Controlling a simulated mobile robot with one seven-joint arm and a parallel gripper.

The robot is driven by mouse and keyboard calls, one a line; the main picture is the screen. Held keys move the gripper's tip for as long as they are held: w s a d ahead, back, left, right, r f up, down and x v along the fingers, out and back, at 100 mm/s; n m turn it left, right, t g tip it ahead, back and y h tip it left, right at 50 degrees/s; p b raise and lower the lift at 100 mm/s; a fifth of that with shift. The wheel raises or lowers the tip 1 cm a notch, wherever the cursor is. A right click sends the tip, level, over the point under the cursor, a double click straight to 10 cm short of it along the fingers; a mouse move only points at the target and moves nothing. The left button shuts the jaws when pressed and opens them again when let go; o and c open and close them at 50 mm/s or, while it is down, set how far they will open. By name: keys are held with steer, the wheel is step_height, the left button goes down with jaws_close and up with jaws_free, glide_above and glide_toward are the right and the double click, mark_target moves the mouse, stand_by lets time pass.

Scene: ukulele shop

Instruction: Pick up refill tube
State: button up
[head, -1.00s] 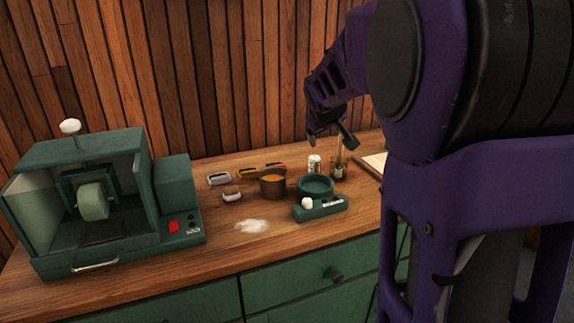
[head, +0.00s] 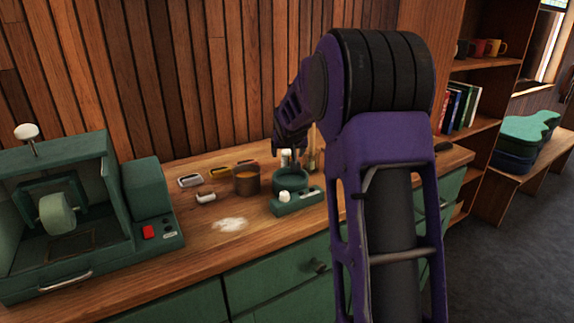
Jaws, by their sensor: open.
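A small white upright cylinder (head: 286,158), which looks like the refill tube, stands on the wooden counter behind a round green dish. Its upper part is close to my gripper in the picture. My gripper (head: 287,147) is open and points down over the back of the counter, around the top of the white cylinder as seen from here. I cannot tell whether the fingers touch it or are in front of it. My own arm hides the counter to the right.
The green dish (head: 291,180) and a green scale-like device (head: 297,201) stand in front of the cylinder. A brown pot (head: 247,181) is to the left, a brush holder (head: 311,160) to the right. A green machine (head: 75,215) fills the left end. White powder (head: 230,224) lies in front.

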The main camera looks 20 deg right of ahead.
mark_target(287, 154)
steer(key=shift+w+r+x, duration=0.15)
steer(key=shift+x, duration=1.55)
steer(key=shift+w+r+x, duration=0.1)
steer(key=shift+x, duration=1.6)
steer(key=shift+d, duration=0.1)
steer(key=shift+c, duration=0.2)
jaws_close()
